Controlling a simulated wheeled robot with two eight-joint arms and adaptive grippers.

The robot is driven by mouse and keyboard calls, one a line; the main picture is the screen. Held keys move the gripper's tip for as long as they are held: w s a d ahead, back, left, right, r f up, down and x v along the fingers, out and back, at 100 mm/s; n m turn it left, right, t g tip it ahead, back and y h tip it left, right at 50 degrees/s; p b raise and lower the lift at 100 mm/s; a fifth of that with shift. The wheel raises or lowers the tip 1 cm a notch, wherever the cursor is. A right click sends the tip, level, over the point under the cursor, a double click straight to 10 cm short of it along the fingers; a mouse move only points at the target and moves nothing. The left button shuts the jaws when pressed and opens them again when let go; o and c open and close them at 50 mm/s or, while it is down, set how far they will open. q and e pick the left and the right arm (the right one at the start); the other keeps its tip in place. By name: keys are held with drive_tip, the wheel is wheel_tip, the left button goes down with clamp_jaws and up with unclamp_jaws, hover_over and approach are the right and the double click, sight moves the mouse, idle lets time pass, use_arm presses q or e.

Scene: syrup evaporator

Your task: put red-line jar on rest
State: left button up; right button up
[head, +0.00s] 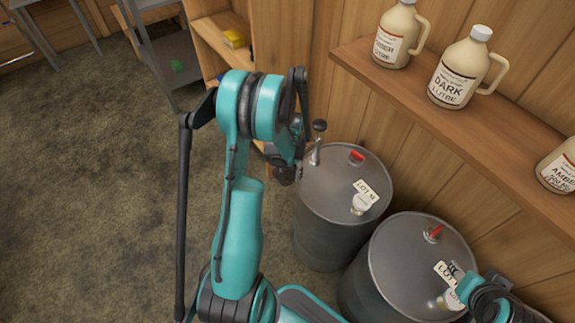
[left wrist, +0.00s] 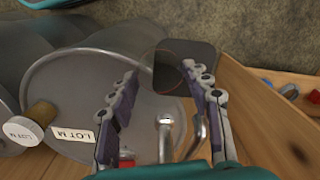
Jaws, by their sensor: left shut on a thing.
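My left gripper (left wrist: 165,95) has its fingers on either side of a clear, dark-tinted jar (left wrist: 178,65) with a thin red line around it, and is shut on it. The jar is held above the edge of a grey drum, beside a metal spout (left wrist: 200,130). In the head view my left gripper (head: 288,165) is at the left edge of the far drum (head: 330,200), and the jar is hidden there. I cannot pick out the rest with certainty. Part of my right arm shows at the lower right; its fingers are not clear.
The far drum carries a black-knobbed metal fitting (head: 316,150), a red handle (head: 356,156) and a lot card (head: 366,191). A second drum (head: 405,250) stands nearer. Syrup jugs (head: 459,75) stand on a wall shelf (head: 480,130). Open floor lies to the left.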

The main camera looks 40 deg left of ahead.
use_arm(q)
drive_tip(key=shift+w+a, duration=0.35)
drive_tip(key=shift+a, duration=0.15)
drive_tip(key=shift+w+a+b, duration=0.4)
drive_tip(key=shift+w+a, duration=0.45)
drive_tip(key=shift+a, duration=0.25)
drive_tip(key=shift+w+a+f+b, duration=0.15)
drive_tip(key=shift+f+b, duration=0.2)
drive_tip(key=shift+f, duration=0.5)
drive_tip(key=shift+r, duration=0.15)
drive_tip(key=shift+f, duration=0.25)
drive_tip(key=o, duration=1.2)
drive_tip(key=shift+r, duration=0.1)
